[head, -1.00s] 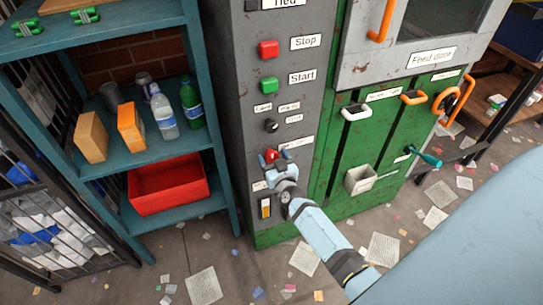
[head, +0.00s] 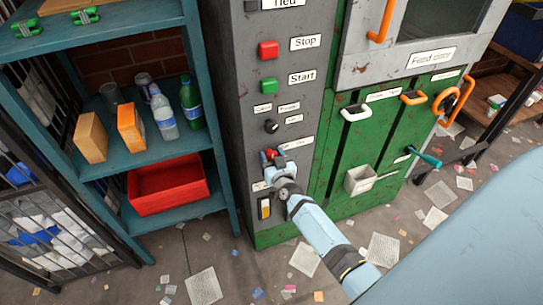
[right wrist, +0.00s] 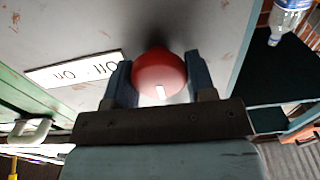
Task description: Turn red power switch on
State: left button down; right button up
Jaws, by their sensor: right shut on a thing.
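The red power switch (head: 270,153) is a small red knob on the grey control panel. In the right wrist view the red knob (right wrist: 159,74) sits between the two fingers, beside a white label (right wrist: 75,69) reading Off and On. My right gripper (head: 272,157) is at the panel, shut on the red knob; its fingers also show in the right wrist view (right wrist: 158,82). The gripper and wrist hide part of the switch in the head view. My left gripper is not in view.
Above on the panel are a red Stop button (head: 268,49), a green Start button (head: 268,84) and a black knob (head: 271,126). A teal shelf (head: 160,157) with bottles and boxes stands left. A green machine front (head: 325,165) is right. Papers litter the floor.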

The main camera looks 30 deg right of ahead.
jog(key=m, duration=0.3)
jog(key=shift+d, duration=0.1)
jog(key=m, duration=0.5)
jog(key=shift+f, duration=0.15)
jog(key=m, duration=0.3)
jog(key=shift+s+d+m+b, duration=0.1)
jog(key=shift+m+b, duration=0.2)
jog(key=shift+b, duration=0.05)
jog(key=m, duration=0.2)
jog(key=shift+f+m+b, duration=0.15)
jog(key=shift+m+b, duration=0.15)
jog(key=shift+b, duration=0.05)
jog(key=shift+m+b, duration=0.45)
jog(key=shift+m, duration=1.05)
jog(key=o, duration=0.9)
